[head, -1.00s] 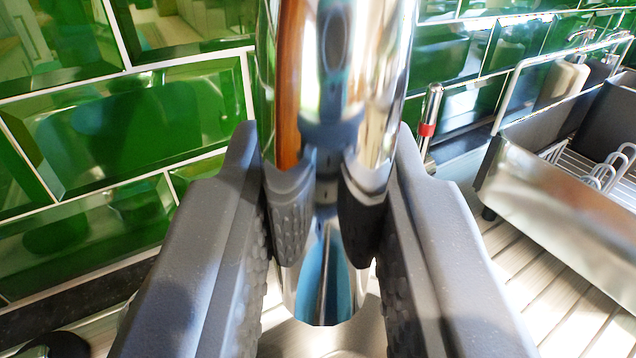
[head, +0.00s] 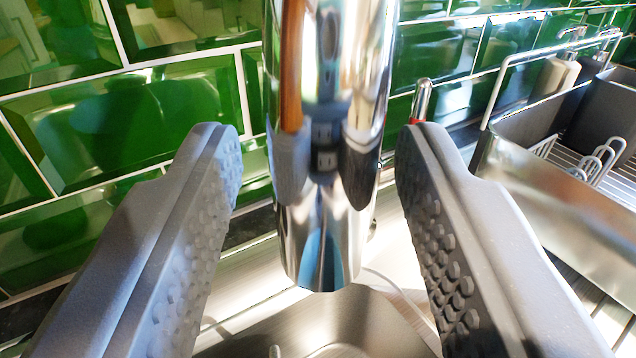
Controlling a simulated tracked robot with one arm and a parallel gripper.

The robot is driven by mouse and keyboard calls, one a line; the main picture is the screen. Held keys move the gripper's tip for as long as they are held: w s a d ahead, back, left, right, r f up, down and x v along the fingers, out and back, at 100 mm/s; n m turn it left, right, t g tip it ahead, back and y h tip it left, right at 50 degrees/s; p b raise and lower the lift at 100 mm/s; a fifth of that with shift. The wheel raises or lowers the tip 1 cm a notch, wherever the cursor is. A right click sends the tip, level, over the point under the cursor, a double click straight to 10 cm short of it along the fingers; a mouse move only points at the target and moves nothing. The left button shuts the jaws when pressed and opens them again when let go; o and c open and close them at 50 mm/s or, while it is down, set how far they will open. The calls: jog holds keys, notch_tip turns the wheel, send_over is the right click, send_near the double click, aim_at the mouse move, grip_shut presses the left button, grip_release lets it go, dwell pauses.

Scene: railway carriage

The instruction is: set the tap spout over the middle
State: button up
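The shiny chrome tap spout (head: 325,240) hangs down in the middle of the head view, its lower end above the steel sink basin (head: 375,325). My gripper (head: 318,150) is open, with one grey studded finger on each side of the spout. A gap shows between the spout and each finger, so neither seems to touch it. The spout mirrors the fingers. The tap's upper part is out of view, and only part of the basin shows, so I cannot tell whether the spout is over its middle.
A thin chrome lever with a red band (head: 421,100) stands behind the right finger. A metal dish rack (head: 560,210) with wire holders is at the right, with a cream soap bottle (head: 556,78) behind it. Green tiles (head: 130,120) cover the wall behind.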

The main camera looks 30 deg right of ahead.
jog(key=v, duration=0.7)
jog(key=shift+s+a+b, duration=0.1)
jog(key=shift+a+b, duration=0.05)
jog(key=shift+b, duration=0.25)
jog(key=shift+s+a+f+b, duration=0.3)
jog(key=shift+s+b, duration=0.2)
jog(key=shift+b, duration=0.6)
jog(key=b, duration=0.1)
jog(key=s+b, duration=0.1)
jog(key=shift+s+a+b, duration=0.2)
jog(key=shift+a+b, duration=0.05)
jog(key=shift+b, duration=0.1)
jog(key=b+v, duration=0.3)
jog(key=b, duration=0.1)
jog(key=shift+r+b, duration=0.2)
jog(key=shift+b, duration=0.1)
